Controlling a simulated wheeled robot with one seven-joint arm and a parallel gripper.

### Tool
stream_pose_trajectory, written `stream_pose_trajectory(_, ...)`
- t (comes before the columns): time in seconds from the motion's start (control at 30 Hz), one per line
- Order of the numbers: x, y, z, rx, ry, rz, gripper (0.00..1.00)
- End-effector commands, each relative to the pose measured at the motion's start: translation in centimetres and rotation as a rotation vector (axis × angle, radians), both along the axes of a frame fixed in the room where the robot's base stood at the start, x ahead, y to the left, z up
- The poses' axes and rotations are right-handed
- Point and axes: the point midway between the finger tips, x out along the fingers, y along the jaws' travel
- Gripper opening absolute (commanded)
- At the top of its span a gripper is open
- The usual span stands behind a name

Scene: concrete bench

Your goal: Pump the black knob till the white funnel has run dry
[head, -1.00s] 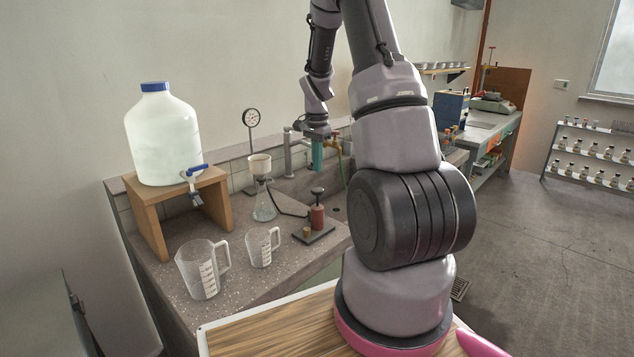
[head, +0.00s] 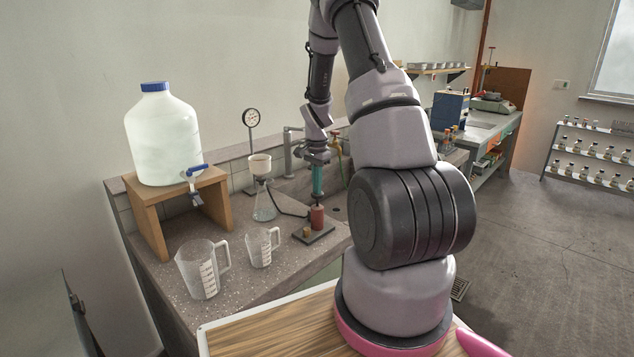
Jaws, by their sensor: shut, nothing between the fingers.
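The red hand pump (head: 317,217) stands on a dark base plate on the bench. My gripper (head: 318,195) is shut and empty, pointing down from above with its teal fingers right over the pump. The black knob shows only as a dark sliver (head: 317,203) between the fingertips and the red body. It sits low and looks touched by the tips, though contact is hard to confirm. The white funnel (head: 260,164) sits on top of a glass flask (head: 264,206), left of the pump. Its inside is too small to tell whether liquid is in it. A dark hose runs from flask to pump.
A pressure gauge (head: 251,118) on a stem stands behind the funnel. Two clear measuring jugs (head: 203,270) (head: 263,247) stand in front. A large carboy (head: 163,140) with a blue tap sits on a wooden stand (head: 150,222) at left. A faucet (head: 289,150) is behind the pump.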

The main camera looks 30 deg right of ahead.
Motion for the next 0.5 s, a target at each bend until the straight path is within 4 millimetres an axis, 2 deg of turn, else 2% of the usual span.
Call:
stream_pose_trajectory(0.1,-0.1,0.0,-2.1,0.000,0.004,0.001,0.00)
stream_pose_trajectory(0.17,-0.1,0.0,-2.6,0.000,0.003,0.001,0.00)
stream_pose_trajectory(0.5,-0.2,0.1,-2.7,0.000,0.005,0.001,0.00)
